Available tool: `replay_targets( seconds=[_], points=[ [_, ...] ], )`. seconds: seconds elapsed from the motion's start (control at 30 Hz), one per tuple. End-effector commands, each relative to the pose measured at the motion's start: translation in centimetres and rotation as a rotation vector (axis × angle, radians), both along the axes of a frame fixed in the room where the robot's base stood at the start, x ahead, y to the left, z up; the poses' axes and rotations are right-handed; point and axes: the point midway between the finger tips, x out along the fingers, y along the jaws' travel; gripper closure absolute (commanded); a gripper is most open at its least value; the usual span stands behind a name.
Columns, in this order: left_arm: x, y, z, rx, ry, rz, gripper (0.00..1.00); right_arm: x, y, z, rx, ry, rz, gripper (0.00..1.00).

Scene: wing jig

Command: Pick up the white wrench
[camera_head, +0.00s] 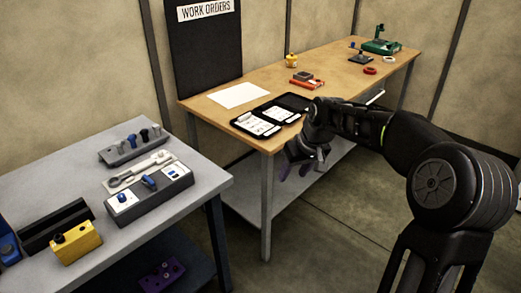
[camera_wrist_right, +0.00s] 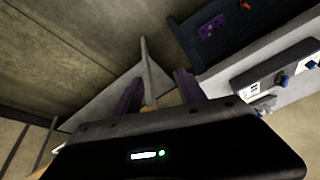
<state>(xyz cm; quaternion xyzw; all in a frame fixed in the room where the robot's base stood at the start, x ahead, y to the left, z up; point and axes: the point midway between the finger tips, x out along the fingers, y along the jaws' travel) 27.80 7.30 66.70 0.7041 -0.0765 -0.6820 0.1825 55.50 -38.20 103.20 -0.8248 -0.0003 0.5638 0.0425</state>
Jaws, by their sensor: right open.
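The white wrench (camera_head: 140,172) lies flat on the grey table (camera_head: 70,170) at the left, between a grey holder with upright pegs and a grey box with blue knobs. My right gripper (camera_head: 295,171) hangs to the right of that table, beyond its edge and well apart from the wrench. Its purple-tipped fingers are apart and empty; they also show in the right wrist view (camera_wrist_right: 158,92). I cannot make out the wrench clearly in the wrist view. My left gripper is not in view.
The knob box (camera_head: 150,193) stands just in front of the wrench and the peg holder (camera_head: 131,147) just behind it. A yellow block (camera_head: 77,243) sits nearer the front. A wooden bench (camera_head: 330,78) with black cases (camera_head: 256,122) stands behind my right arm.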

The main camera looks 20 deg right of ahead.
Motion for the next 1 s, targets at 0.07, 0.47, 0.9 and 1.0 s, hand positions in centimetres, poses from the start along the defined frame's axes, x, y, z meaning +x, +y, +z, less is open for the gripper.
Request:
replay_targets(
  seconds=[0.07, 0.47, 0.9, 1.0],
  points=[
    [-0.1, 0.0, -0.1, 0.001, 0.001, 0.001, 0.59, 0.3, 4.2, -6.3, 0.058, 0.036, 0.032, 0.52],
    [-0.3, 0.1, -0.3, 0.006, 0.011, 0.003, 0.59, -18.8, 27.9, -34.2, 0.320, 0.272, 0.015, 0.52],
    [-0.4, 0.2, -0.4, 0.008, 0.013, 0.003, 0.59, -28.2, 30.7, -36.9, 0.323, 0.341, -0.030, 0.52],
    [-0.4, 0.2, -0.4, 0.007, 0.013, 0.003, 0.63, -28.1, 30.7, -36.9, 0.323, 0.340, -0.029, 0.56]
  ],
)
